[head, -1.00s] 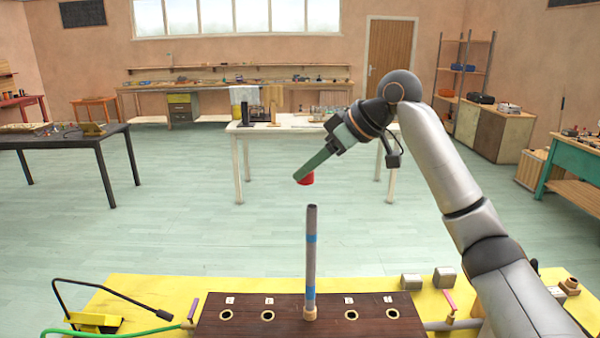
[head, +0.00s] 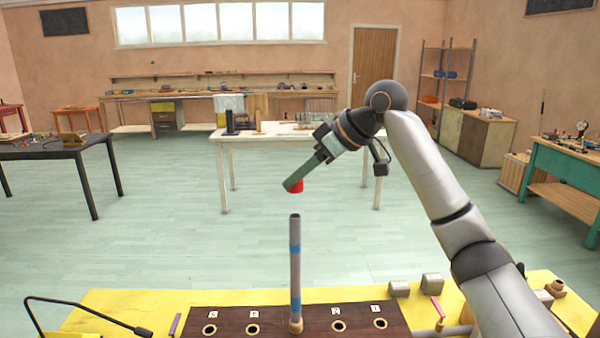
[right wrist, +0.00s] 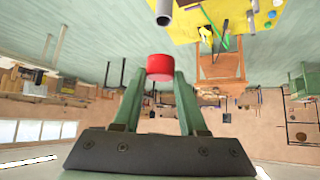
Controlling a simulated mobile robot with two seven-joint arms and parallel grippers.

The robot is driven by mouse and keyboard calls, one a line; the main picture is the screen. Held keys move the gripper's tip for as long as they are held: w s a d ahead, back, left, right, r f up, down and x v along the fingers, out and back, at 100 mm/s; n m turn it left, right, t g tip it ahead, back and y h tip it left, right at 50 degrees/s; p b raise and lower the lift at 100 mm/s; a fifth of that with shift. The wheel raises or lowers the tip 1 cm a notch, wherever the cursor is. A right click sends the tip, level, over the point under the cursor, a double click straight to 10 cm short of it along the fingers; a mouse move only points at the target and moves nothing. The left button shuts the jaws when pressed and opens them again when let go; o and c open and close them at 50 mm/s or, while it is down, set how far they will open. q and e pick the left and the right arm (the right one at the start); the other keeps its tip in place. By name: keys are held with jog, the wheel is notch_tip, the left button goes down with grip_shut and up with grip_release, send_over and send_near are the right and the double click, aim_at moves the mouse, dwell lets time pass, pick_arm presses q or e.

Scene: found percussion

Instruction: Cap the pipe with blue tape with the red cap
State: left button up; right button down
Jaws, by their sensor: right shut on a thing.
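The grey pipe with blue tape bands (head: 295,265) stands upright in the middle of the dark wooden board. Its top end is bare. My right gripper (head: 291,185) is shut on the red cap (head: 298,186) and holds it above the pipe's top, with a visible gap between them. In the right wrist view the red cap (right wrist: 160,67) sits between the two green fingertips, and the open end of a grey pipe (right wrist: 163,18) shows beyond it. My left gripper is not in view.
The dark wooden board (head: 270,313) has several empty holes with labels on both sides of the pipe. It lies on a yellow bench (head: 110,300). Grey blocks (head: 432,284) sit at the right, and a black bent rod (head: 85,305) at the left.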

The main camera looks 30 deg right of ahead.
aim_at(294, 215)
notch_tip(294, 215, down, 5)
jog(key=b, duration=0.2)
jog(key=shift+r+b, duration=0.15)
jog(key=shift+b, duration=0.15)
jog(key=shift+p, duration=1.15)
dwell(1.3)
jog(key=shift+f+b, duration=0.7)
jog(key=shift+f, duration=0.95)
dwell(0.3)
jog(key=shift+c, duration=1.9)
grip_release()
jog(key=v, duration=1.2)
jog(key=shift+s+r, duration=0.2)
